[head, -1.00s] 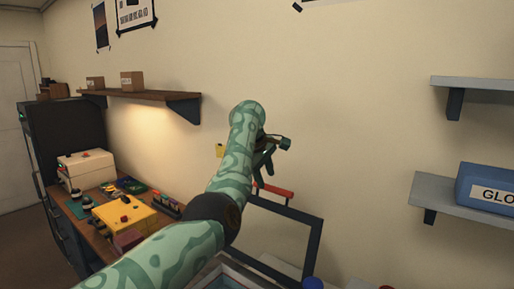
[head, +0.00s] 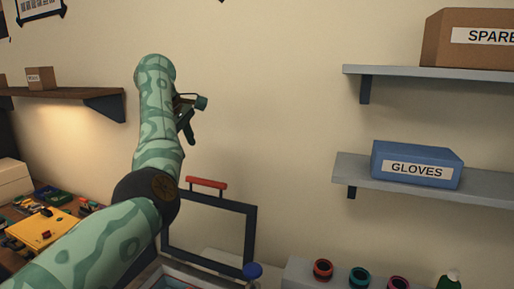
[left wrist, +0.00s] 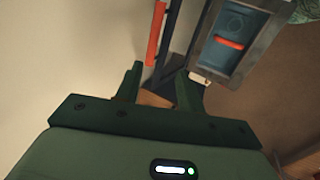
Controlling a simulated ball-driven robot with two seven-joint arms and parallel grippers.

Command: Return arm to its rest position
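My left arm, with a green patterned sleeve, reaches up from the lower left in the head view. My left gripper (head: 188,121) is in front of the bare wall, above the red handle (head: 206,183) of an upright dark frame (head: 250,235). In the left wrist view the two fingers of my left gripper (left wrist: 159,75) are apart, with nothing seen held between them. The red handle also shows there (left wrist: 156,34), just beyond the fingertips. My right arm and gripper are not in view.
A wooden shelf (head: 70,94) is at the left above a cluttered bench. Grey shelves at the right hold a blue gloves box (head: 416,165) and a cardboard box (head: 470,38). Several coloured rings stand on a pale block (head: 298,272). The wall between the shelves is clear.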

